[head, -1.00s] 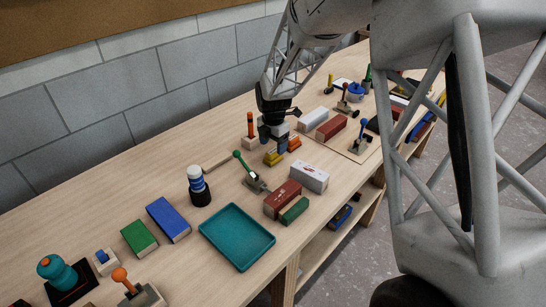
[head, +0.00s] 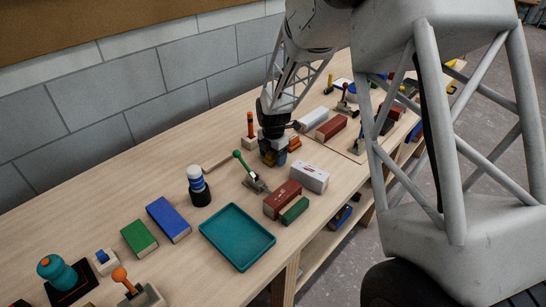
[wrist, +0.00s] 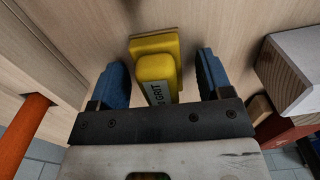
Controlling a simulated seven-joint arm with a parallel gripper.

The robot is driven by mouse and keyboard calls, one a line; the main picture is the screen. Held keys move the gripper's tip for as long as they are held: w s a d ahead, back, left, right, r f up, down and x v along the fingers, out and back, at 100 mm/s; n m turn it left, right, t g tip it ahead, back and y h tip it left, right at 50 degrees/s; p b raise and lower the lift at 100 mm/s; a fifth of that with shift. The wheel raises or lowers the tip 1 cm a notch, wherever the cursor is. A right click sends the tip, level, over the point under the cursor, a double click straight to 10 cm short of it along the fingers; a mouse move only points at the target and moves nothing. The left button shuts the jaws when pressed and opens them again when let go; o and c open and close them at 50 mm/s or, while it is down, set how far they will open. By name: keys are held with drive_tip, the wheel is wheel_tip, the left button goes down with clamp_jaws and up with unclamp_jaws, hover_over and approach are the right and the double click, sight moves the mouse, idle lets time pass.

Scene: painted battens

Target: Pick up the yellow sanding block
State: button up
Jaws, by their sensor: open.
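The yellow sanding block (wrist: 157,66) stands on the wooden bench in the wrist view, with a wide base, a narrower upper part and a pale label with dark lettering. My gripper (wrist: 160,78) is open, with one blue finger on each side of the block and a visible gap on both sides. In the head view my gripper (head: 275,158) is low over the bench, and only a bit of the yellow block (head: 269,165) shows beneath it; the rest is hidden.
A green-handled lever (head: 247,169) stands close in front of my gripper. Red-brown (head: 283,199) and white (head: 310,176) blocks, and a teal tray (head: 212,243), lie nearer.

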drive_tip(key=c, duration=1.1)
drive_tip(key=shift+r, duration=5.05)
